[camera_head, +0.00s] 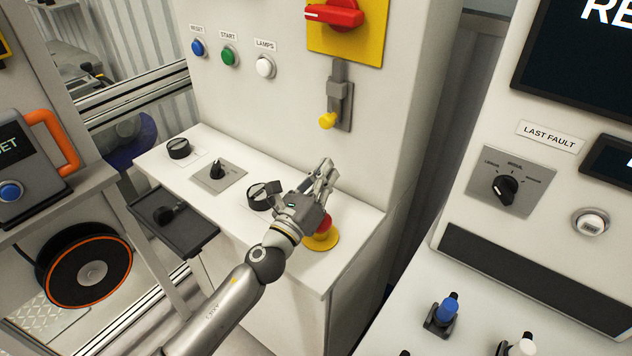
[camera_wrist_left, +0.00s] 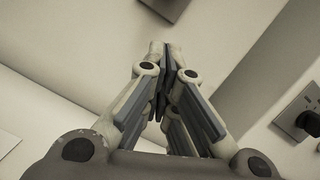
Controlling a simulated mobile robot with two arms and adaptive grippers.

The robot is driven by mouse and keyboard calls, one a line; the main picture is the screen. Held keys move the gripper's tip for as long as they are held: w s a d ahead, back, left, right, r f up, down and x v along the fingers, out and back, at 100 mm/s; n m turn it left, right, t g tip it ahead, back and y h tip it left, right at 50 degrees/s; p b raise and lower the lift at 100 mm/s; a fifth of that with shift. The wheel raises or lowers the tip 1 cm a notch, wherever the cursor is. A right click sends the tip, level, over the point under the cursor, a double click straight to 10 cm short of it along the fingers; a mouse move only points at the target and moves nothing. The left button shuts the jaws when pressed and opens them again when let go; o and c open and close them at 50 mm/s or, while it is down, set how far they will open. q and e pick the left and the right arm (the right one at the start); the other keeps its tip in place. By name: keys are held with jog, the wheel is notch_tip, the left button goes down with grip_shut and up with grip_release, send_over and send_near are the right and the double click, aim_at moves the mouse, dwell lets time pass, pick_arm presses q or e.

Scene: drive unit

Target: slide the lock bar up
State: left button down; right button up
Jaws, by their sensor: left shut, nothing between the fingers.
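The lock bar (camera_head: 338,97) is a grey vertical slide on the cabinet front with a yellow knob (camera_head: 327,121) sticking out at its lower end. It sits just below the yellow plate with the red switch handle (camera_head: 335,13). My left gripper (camera_head: 327,168) is in front of the cabinet, below the knob and apart from it, above the white ledge. Its fingers are shut and empty, as the left wrist view (camera_wrist_left: 160,110) also shows. A dark grey piece at the top of the wrist view (camera_wrist_left: 166,7) may be the slide's lower end. My right gripper is not in view.
A red emergency button on a yellow base (camera_head: 322,241) is on the ledge (camera_head: 330,272) right beside my left gripper. Black knobs (camera_head: 179,148) sit farther left. Blue, green and white push buttons (camera_head: 230,56) are on the cabinet front. Another panel with a selector (camera_head: 507,188) stands right.

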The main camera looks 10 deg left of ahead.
aim_at(329, 127)
pick_arm(q)
jog(key=w+r+p, duration=0.1)
jog(key=w+r, duration=0.1)
jog(key=w+r+p, duration=0.1)
jog(key=r+p, duration=0.1)
jog(key=shift+w+a+r, duration=0.2)
jog(key=shift+w+r, duration=0.05)
jog(key=shift+w, duration=0.15)
jog(key=shift+r+p, duration=0.1)
jog(key=shift+p, duration=0.25)
notch_tip(329, 127, up, 5)
jog(key=p, duration=0.4)
jog(key=shift+f, duration=0.3)
